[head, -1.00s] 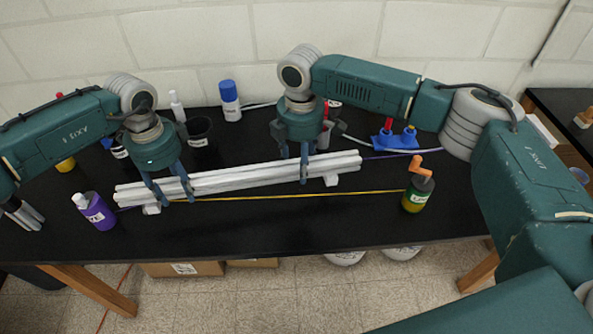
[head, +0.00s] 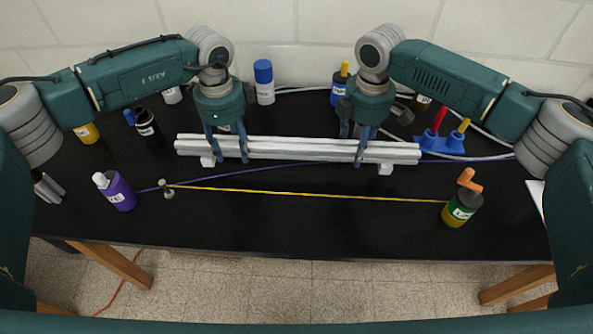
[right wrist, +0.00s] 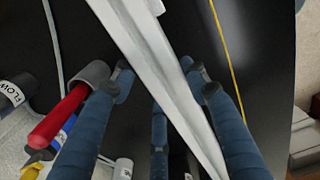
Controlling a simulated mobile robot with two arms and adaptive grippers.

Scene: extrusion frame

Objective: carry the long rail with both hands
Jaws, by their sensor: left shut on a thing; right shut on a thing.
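The long silver-grey grooved rail (head: 300,148) lies crosswise near the middle of the head view, with my grippers at two spots along it. My left gripper (head: 229,158) is shut on it near its left end. My right gripper (head: 358,158) is shut on it right of its middle. The rail also runs diagonally past the fingers in the right wrist view (right wrist: 160,58). Small white blocks show under the rail at left (head: 208,161) and right (head: 385,169). I cannot tell whether they touch the table.
A yellow line (head: 310,194) crosses the black table (head: 320,225) to a green bottle with orange top (head: 460,206). A purple bottle (head: 118,191) stands at left. Blue holder (head: 442,143), cables and several bottles lie behind. The front strip is mostly clear.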

